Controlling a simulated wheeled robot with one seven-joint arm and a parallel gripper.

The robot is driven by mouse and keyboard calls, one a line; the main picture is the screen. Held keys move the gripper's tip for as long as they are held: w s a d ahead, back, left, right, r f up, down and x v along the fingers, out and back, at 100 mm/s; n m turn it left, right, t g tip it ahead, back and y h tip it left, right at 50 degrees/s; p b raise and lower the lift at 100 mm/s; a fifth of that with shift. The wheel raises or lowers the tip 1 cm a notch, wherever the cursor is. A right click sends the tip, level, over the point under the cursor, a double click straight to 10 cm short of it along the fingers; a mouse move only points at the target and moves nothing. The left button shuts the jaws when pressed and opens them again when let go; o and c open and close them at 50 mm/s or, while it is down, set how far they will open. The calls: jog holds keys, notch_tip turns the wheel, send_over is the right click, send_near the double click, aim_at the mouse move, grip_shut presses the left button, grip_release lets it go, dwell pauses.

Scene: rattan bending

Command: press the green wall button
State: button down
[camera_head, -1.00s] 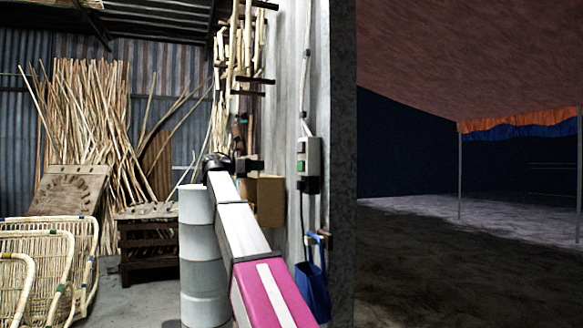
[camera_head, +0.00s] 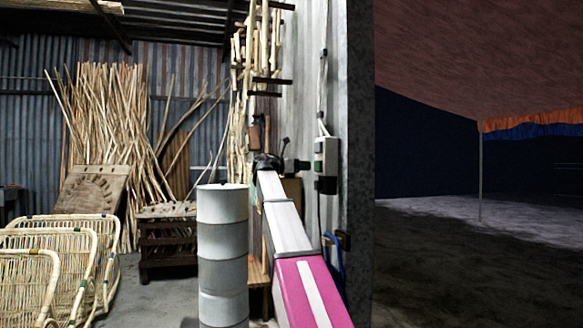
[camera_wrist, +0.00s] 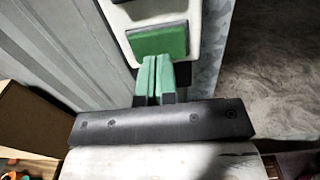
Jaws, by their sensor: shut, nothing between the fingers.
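The green button (camera_wrist: 157,40) sits on a pale switch box in the wrist view, with a dark element above it. The switch box (camera_head: 326,158) is on the corrugated wall in the head view, its green part small at the left edge. My gripper (camera_wrist: 158,62) is shut and empty, its green-faced fingers together. The fingertips are just below the button's lower edge in the wrist view; I cannot tell whether they touch it. In the head view my gripper (camera_head: 298,165) points right at the box, close to it.
A grey drum (camera_head: 222,250) stands left of my arm. A cardboard box (camera_wrist: 28,120) is at the left in the wrist view. A cable (camera_head: 322,95) runs down to the switch box. Rattan chairs (camera_head: 60,260) stand at lower left. The wall ends at a post (camera_head: 358,130).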

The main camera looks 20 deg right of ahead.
aim_at(317, 166)
jog(key=shift+d, duration=1.15)
